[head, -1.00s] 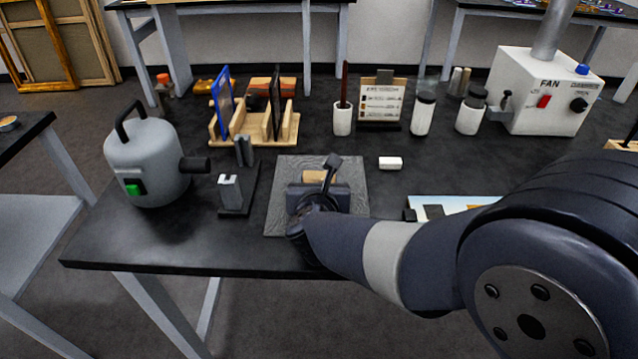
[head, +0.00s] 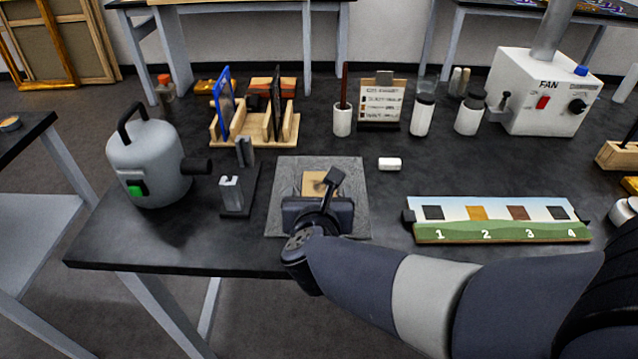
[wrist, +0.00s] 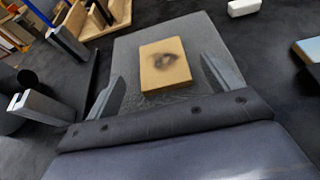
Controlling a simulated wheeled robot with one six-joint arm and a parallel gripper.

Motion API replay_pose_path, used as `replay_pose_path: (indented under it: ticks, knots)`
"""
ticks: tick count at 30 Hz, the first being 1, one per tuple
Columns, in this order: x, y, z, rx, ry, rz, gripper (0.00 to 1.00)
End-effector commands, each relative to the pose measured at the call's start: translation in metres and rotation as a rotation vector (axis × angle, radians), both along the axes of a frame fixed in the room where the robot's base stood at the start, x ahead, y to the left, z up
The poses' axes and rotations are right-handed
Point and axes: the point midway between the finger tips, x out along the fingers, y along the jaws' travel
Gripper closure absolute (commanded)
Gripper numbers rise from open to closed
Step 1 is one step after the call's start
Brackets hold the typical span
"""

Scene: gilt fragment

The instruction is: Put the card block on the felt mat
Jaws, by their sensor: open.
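A flat tan block with a dark smudge, apparently the card block (head: 314,181), lies on the grey felt mat (head: 352,175). In the wrist view the block (wrist: 158,62) is fully visible, lying flat on the mat (wrist: 130,50). My gripper (wrist: 163,72) is open, with its fingers apart on either side of the block's near part and gaps between them and the block. In the head view my gripper (head: 318,205) is over the near part of the mat and hides some of it.
A small white block (head: 390,164) lies right of the mat. A numbered board (head: 500,232) with colour squares is at right. A grey stand (head: 236,192) and a grey canister (head: 150,165) are at left. A wooden rack (head: 255,130) stands behind.

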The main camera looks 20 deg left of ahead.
Motion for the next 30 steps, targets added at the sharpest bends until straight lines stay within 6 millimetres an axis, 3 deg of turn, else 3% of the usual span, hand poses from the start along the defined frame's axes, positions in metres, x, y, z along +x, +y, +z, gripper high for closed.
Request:
replay_pose_path:
  ticks: [3, 10, 30]
  knots:
    - [-0.022, -0.004, 0.011, 0.002, -0.001, 0.005, 0.15]
    - [-0.046, -0.011, 0.020, 0.000, 0.000, 0.002, 0.15]
    - [-0.051, -0.013, 0.021, -0.001, 0.000, -0.001, 0.15]
